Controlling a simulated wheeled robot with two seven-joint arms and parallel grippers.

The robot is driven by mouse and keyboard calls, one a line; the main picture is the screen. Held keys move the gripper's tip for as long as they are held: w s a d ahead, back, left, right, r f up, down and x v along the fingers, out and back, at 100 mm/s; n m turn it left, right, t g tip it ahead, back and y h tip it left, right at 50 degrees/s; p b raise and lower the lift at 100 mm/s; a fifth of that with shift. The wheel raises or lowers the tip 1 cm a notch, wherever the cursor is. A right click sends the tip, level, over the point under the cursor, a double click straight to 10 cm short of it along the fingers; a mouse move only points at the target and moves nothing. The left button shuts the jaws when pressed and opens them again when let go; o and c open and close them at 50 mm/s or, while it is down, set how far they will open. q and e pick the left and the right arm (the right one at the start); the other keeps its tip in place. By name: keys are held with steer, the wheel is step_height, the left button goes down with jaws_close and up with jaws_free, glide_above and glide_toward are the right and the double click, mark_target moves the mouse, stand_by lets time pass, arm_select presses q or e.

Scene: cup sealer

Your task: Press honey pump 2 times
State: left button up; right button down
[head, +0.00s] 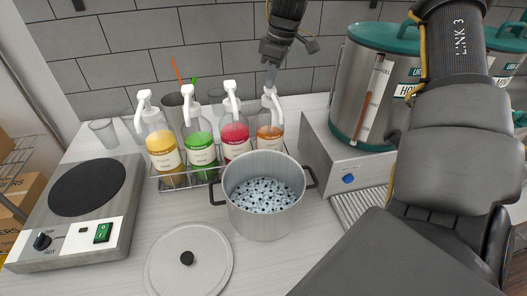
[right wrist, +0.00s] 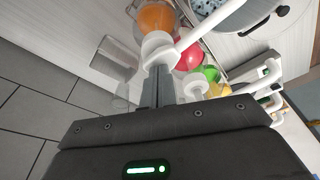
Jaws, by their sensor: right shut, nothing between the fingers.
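Four pump bottles with white pump heads stand in a row in a wire rack. The rightmost holds amber-orange liquid, which looks like the honey (head: 269,134); its label is too small to read. My right gripper (head: 271,76) is shut and empty, pointing down just over that bottle's white pump head (head: 270,97). In the right wrist view the shut fingers (right wrist: 160,88) meet or nearly meet the pump head (right wrist: 158,45), with the orange bottle (right wrist: 157,18) beyond; I cannot tell if they touch. My left gripper is not in view.
The red (head: 234,134), green (head: 200,148) and yellow (head: 163,150) bottles stand to the left. A pot (head: 262,215) of dark pearls stands in front, its lid (head: 188,262) beside it. A hot plate (head: 85,200) is left; a steel dispenser (head: 350,95) stands right.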

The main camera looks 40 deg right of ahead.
steer(key=shift+r+p, duration=1.15)
steer(key=shift+r, duration=0.85)
step_height(320, 180, up, 6)
steer(key=p, duration=0.3)
steer(key=shift+p, duration=0.4)
steer(key=shift+f, duration=0.1)
